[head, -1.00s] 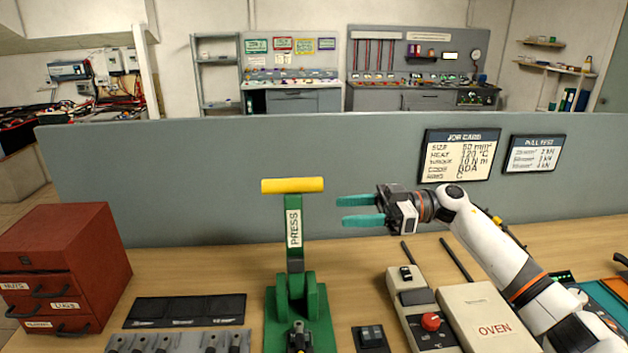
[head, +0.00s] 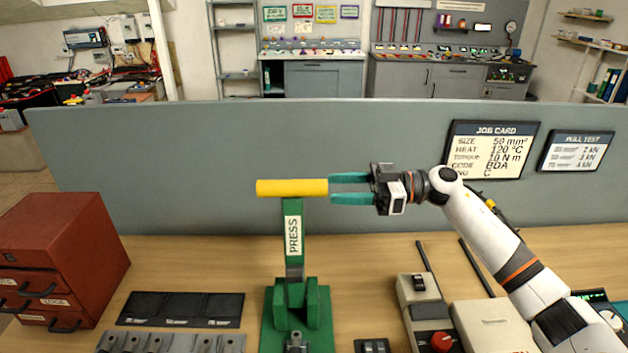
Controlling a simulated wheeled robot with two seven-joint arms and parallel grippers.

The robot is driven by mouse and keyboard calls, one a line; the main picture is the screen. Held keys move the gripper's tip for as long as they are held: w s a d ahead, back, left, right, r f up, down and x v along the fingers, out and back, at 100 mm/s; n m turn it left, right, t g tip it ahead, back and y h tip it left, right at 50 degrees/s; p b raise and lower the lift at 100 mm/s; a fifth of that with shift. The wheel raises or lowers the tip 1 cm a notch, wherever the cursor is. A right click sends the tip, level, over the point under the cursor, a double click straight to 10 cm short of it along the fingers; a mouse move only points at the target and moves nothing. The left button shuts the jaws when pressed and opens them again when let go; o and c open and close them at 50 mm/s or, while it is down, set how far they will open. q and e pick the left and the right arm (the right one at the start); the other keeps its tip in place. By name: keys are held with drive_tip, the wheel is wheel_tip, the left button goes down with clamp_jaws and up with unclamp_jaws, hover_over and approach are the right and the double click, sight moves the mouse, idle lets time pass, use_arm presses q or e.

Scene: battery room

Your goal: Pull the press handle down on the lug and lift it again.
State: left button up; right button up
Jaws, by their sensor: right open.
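The green press (head: 296,305) stands on the wooden bench with its lever upright and a "PRESS" label on it. Its yellow handle bar (head: 291,188) lies crosswise on top of the lever. My right gripper (head: 334,189) is open, with its teal fingertips at the right end of the yellow bar, one above and one below its level. I cannot tell whether they touch the bar. A grey metal piece (head: 296,341) shows at the press's base, cut by the bottom edge; I cannot tell whether it is the lug. My left gripper is not in view.
A red drawer cabinet (head: 62,245) stands at the left. A black tray (head: 180,308) and a grey rack (head: 160,342) lie left of the press. A control box with a red knob (head: 441,341) stands at the right. A grey partition (head: 240,150) with a job card (head: 491,150) rises behind.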

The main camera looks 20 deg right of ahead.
sight(314, 188)
drive_tip(key=x, duration=0.2)
drive_tip(key=p+x, duration=0.1)
drive_tip(key=x, duration=0.1)
drive_tip(key=shift+w, duration=0.45)
drive_tip(key=shift+a+f, duration=0.1)
drive_tip(key=shift+a, duration=0.75)
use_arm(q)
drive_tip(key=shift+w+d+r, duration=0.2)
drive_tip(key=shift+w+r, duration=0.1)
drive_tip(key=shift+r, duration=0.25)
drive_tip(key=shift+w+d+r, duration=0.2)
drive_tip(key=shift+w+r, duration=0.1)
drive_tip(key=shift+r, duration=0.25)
use_arm(e)
drive_tip(key=shift+w, duration=0.1)
drive_tip(key=shift+d, duration=0.1)
drive_tip(key=shift+c, duration=0.3)
drive_tip(key=shift+c, duration=1.4)
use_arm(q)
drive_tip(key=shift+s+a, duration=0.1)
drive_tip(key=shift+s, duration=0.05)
use_arm(e)
clamp_jaws()
